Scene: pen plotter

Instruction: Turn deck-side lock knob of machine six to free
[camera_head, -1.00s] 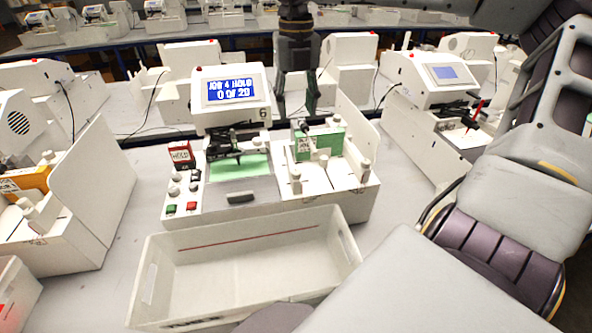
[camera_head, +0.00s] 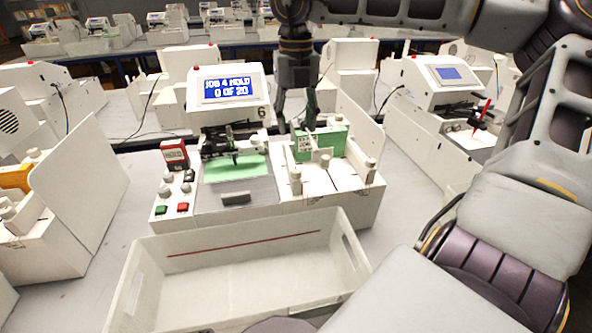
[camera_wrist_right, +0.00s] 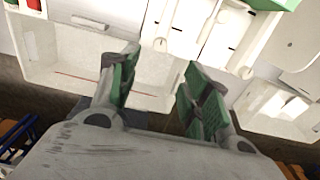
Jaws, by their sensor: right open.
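Machine six (camera_head: 228,95) stands in the middle, with a "6" below its screen, which reads "JOB 4 HOLD 0 OF 20". Pale upright knobs stand on its right-hand deck: a front left one (camera_head: 295,184), a right one (camera_head: 370,172) and a middle one (camera_head: 325,161). I cannot tell which is the lock knob or how it is turned. My right gripper (camera_head: 297,124) is open, pointing down over the back of this deck by the green block (camera_head: 321,143). In the right wrist view its green-padded fingers (camera_wrist_right: 160,85) are apart, with nothing between them. My left gripper is out of view.
A white open bin (camera_head: 240,262) with a red line stands in front of the machine. Grey knobs and a green and a red button (camera_head: 183,208) sit on its left panel. An upright white panel (camera_head: 365,130) borders the deck on the right. Similar machines stand on both sides.

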